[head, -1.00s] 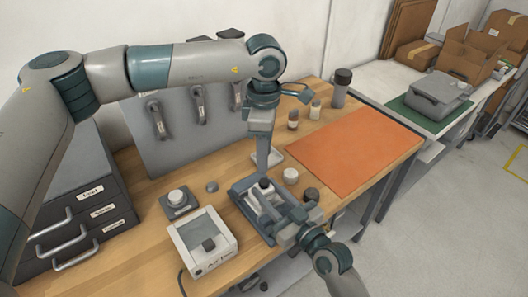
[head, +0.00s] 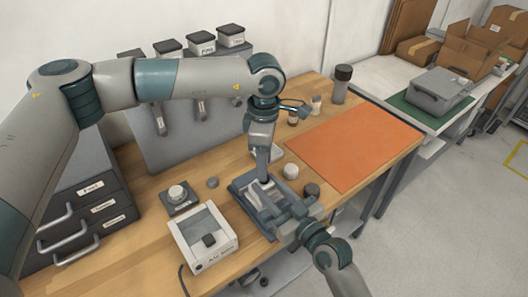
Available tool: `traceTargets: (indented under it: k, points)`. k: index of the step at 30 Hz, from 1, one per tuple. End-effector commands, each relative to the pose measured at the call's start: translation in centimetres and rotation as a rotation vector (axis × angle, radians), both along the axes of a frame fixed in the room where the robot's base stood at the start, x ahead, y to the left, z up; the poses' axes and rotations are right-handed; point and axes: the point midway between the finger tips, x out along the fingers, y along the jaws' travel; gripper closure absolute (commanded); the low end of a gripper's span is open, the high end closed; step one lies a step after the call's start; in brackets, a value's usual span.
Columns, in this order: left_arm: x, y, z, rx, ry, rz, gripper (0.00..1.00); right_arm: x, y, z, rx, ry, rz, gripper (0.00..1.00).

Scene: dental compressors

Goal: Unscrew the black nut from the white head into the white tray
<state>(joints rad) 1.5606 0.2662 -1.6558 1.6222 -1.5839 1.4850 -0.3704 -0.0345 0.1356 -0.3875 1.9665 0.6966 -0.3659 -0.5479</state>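My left gripper (head: 264,180) points straight down over the grey fixture (head: 240,191) on the wooden bench. Its fingers reach down to where the black nut and the top of the white head are, and hide both. I cannot tell whether the fingers are shut on the nut. My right gripper (head: 277,207) comes in low from the front right and lies over the fixture beside the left fingertips. Whether it grips the white head cannot be made out. The white tray (head: 277,153) is just behind my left gripper, which partly hides it.
The orange mat (head: 352,148) is clear. Drawers (head: 95,205) stand at left.

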Motion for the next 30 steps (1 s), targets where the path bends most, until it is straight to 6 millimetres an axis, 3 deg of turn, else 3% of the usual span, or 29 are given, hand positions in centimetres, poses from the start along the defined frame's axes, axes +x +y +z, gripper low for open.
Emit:
traceTargets:
  k: [9,20,24,25,30]
  points:
    - [0.0,0.0,-3.1,-0.001,0.0,0.0,0.62,0.0,-0.1,0.0,0.0,0.0,-0.001,1.0]
    - [0.0,0.0,-3.4,-0.001,-0.002,0.0,0.62,0.0,-0.1,0.0,-0.001,0.001,-0.001,1.0]
    - [0.0,0.0,-3.4,-0.001,-0.001,0.0,0.96,0.0,-0.1,0.0,-0.001,-0.001,-0.001,1.0]
    - [0.0,0.0,-3.4,-0.001,-0.001,0.0,1.0,0.0,-0.1,0.0,-0.001,-0.001,-0.001,1.0]
    - [0.0,0.0,-3.4,-0.001,-0.001,0.002,1.0,0.0,-0.1,0.0,0.0,0.0,-0.001,1.0]
